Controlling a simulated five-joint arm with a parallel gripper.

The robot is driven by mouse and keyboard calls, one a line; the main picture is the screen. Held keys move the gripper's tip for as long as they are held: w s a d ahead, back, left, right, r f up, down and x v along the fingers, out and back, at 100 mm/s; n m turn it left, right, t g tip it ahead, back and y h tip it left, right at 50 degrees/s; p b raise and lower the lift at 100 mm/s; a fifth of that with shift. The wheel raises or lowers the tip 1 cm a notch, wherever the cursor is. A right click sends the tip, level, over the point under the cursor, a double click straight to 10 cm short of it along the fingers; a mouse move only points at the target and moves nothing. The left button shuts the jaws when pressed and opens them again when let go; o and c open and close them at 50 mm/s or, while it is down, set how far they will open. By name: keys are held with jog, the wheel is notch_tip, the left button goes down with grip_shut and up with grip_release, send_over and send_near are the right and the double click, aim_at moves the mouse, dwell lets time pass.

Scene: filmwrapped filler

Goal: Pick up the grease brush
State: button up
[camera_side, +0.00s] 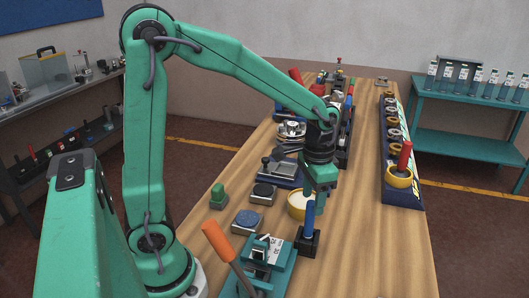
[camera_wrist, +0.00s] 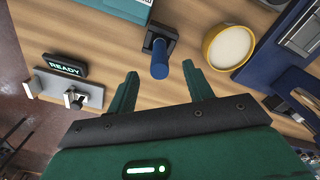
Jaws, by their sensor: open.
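A blue handle (camera_side: 309,220) stands upright in a small black holder (camera_side: 306,243) on the wooden bench; I take it to be the grease brush, its bristles hidden in the holder. My gripper (camera_side: 314,205) is open and empty, pointing down close above the handle's top. In the wrist view, the blue handle (camera_wrist: 160,62) shows ahead of the gap between my two green fingers (camera_wrist: 160,80). A yellow pot (camera_side: 294,206) of pale paste stands just behind the holder; it also shows in the wrist view (camera_wrist: 209,56).
A teal fixture (camera_side: 286,262) with an orange lever stands in front of the holder. A blue-topped block (camera_side: 247,222) and a tray (camera_side: 286,178) lie left. A red-handled tool (camera_side: 405,155) stands in a yellow cup on the right rack. Bench right of the holder is clear.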

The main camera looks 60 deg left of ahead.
aim_at(310, 219)
jog(key=shift+f, duration=1.25)
jog(key=shift+f, duration=0.1)
jog(key=shift+s+f, duration=0.15)
jog(key=shift+f, duration=2.35)
jog(key=c, duration=1.1)
